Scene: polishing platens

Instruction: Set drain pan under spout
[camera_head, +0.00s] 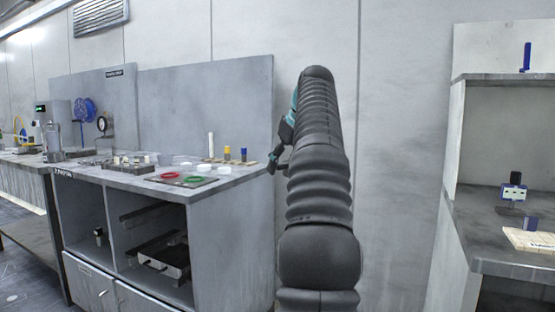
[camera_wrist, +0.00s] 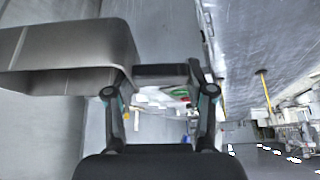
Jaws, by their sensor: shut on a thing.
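A smooth grey, rounded-edge pan (camera_wrist: 65,48), which I take to be the drain pan, fills the upper left of the wrist view. A dark block-like part beside it, perhaps its handle (camera_wrist: 160,72), lies between my fingers. My gripper (camera_wrist: 159,84) is shut on it and holds it in the air. In the head view my arm hides most of my gripper, and I cannot make out the pan there. I cannot clearly identify the spout in either view.
A grey cabinet bench (camera_head: 140,181) stands left of my arm, with red and green rings, white discs and small bottles on top. A dark box (camera_head: 165,254) sits in its lower bay. A shelf unit (camera_head: 505,77) stands at right. Bare wall lies behind my arm.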

